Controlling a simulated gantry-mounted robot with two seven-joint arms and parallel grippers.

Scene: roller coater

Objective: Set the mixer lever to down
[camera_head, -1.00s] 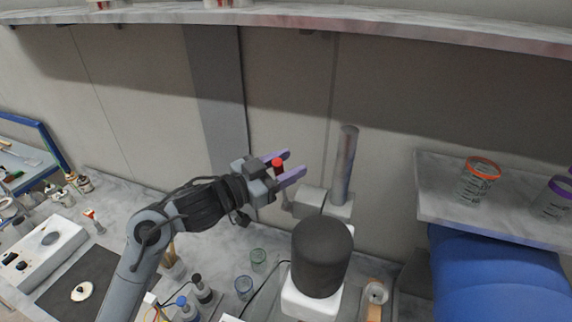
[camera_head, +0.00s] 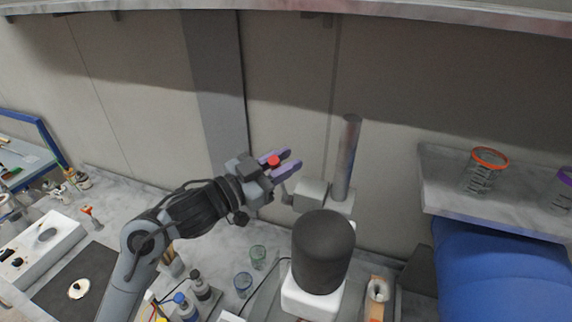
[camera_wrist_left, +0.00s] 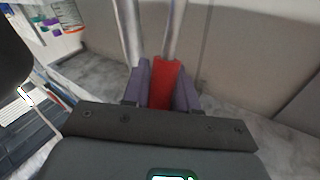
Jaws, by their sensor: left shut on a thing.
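The mixer lever has a red handle (camera_head: 274,161), near the grey mixer box (camera_head: 312,194) with a metal post (camera_head: 346,158) by the back wall. My left gripper (camera_head: 281,161) reaches in from the left, with its purple fingers shut on the red handle. In the left wrist view the red handle (camera_wrist_left: 165,85) sits between the two purple fingers (camera_wrist_left: 161,88). The fingers and wrist hide part of the lever. A dark rounded cylinder (camera_head: 322,250) on a white base stands in front of the mixer. My right gripper is not in view.
Two glass beakers (camera_head: 258,257) (camera_head: 243,285) and several bottles (camera_head: 199,286) stand on the counter below my left arm. A shelf (camera_head: 480,210) at the right holds a jar with an orange rim (camera_head: 484,170). A blue rounded body (camera_head: 495,275) lies under it.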

